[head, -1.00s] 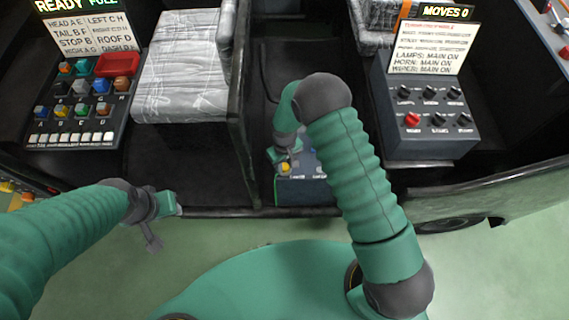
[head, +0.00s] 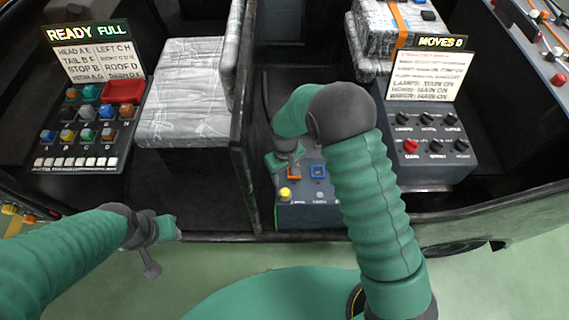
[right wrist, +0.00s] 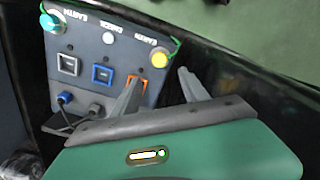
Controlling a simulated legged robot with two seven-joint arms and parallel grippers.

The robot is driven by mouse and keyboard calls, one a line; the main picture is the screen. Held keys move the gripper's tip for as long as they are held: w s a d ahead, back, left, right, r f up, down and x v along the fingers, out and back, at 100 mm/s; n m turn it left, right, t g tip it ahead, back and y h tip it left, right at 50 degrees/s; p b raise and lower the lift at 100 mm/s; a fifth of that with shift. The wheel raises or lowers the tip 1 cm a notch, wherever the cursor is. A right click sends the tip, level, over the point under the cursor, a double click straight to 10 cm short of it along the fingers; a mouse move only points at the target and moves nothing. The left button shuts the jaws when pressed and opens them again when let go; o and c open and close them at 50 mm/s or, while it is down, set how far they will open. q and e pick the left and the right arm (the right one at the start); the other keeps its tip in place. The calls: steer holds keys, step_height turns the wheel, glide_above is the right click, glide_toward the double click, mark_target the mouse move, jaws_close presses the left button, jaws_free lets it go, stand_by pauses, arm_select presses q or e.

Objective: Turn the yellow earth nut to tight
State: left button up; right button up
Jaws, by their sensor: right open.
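The yellow earth nut (head: 285,192) sits at the front left corner of a dark grey box (head: 305,214) on the vehicle floor. In the right wrist view the yellow nut (right wrist: 160,59) is at the panel's right end, with a thin green wire beside it. My right gripper (head: 284,171) is over the box, behind the nut in the head view. In the right wrist view its fingers (right wrist: 160,88) are spread and empty, with the nut beyond the gap between the tips, apart from them. My left gripper (head: 160,247) hangs at the vehicle's edge; its jaw opening is unclear.
Two plugs with cables lie near the sockets. A dark partition (head: 238,130) stands left of the box. A knob console (head: 432,140) stands right.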

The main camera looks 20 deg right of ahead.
step_height(320, 180, up, 6)
steer(key=shift+f, duration=0.1)
stand_by(0.4)
